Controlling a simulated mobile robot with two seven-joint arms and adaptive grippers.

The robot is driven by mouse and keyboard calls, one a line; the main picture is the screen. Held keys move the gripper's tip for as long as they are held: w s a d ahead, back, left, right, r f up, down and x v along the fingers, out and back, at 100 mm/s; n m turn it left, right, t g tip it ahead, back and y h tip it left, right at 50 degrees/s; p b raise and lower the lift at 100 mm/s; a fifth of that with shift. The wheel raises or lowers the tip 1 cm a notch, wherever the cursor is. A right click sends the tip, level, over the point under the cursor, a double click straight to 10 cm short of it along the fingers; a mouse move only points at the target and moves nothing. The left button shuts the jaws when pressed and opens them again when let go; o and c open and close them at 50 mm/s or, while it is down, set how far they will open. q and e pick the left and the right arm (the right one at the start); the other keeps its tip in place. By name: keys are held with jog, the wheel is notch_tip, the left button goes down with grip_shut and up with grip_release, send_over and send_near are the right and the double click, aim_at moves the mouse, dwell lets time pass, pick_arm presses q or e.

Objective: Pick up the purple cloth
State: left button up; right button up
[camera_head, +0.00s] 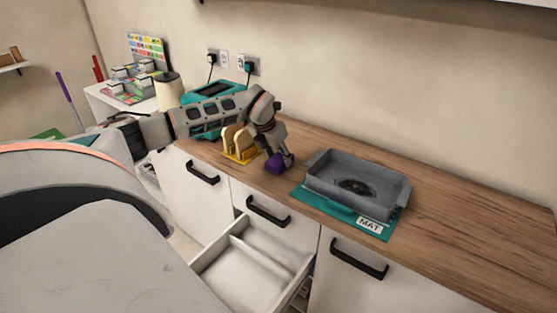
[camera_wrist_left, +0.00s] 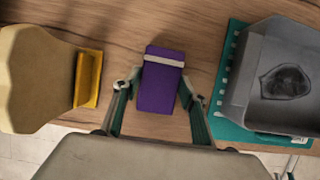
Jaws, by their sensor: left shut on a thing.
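The purple cloth (camera_head: 277,163) is a small folded block on the wooden counter, between the yellow toast rack and the grey pan. In the left wrist view the cloth (camera_wrist_left: 160,82) has a pale band across it and lies between the two fingers. My left gripper (camera_head: 283,158) reaches down from above and is shut on the cloth. It also shows in the left wrist view (camera_wrist_left: 158,92), with one finger on each side of the cloth. I cannot tell whether the cloth is clear of the counter. My right gripper is not in view.
A yellow rack (camera_head: 243,157) holding bread stands left of the cloth. A grey pan (camera_head: 400,190) sits on a teal mat (camera_head: 340,214) to the right. A teal toaster (camera_head: 238,93) is behind my arm. A drawer (camera_head: 230,270) stands open below. The right counter is clear.

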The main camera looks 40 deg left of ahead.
aim_at(278, 159)
pick_arm(q)
notch_tip(278, 159, up, 20)
jog(key=p, duration=0.1)
jog(key=shift+f, duration=0.1)
